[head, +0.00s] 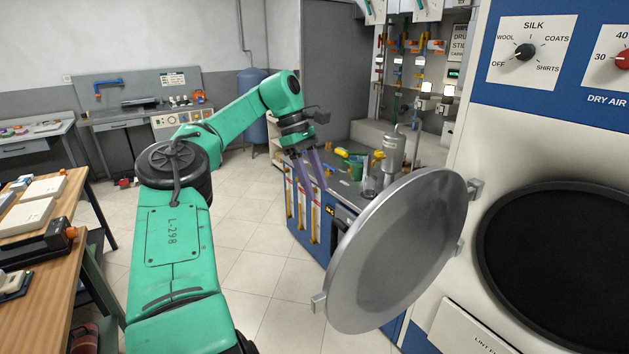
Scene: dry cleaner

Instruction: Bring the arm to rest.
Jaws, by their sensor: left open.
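My left arm (175,235), green and marked L-298, reaches forward from the bottom of the head view and bends to the right. My left gripper (313,188) has long purple fingers that point down. It is open, and I see nothing between the fingers. In the picture it shows in front of the blue cabinet, left of the round door; how near it is to the cabinet I cannot tell. My right gripper is not in view.
A round grey door (398,255) hangs open from the dryer, beside its dark opening (560,262). A blue cabinet (308,228) with a cluttered top stands behind it. A wooden bench (45,290) is at the left. The tiled floor (245,265) between is clear.

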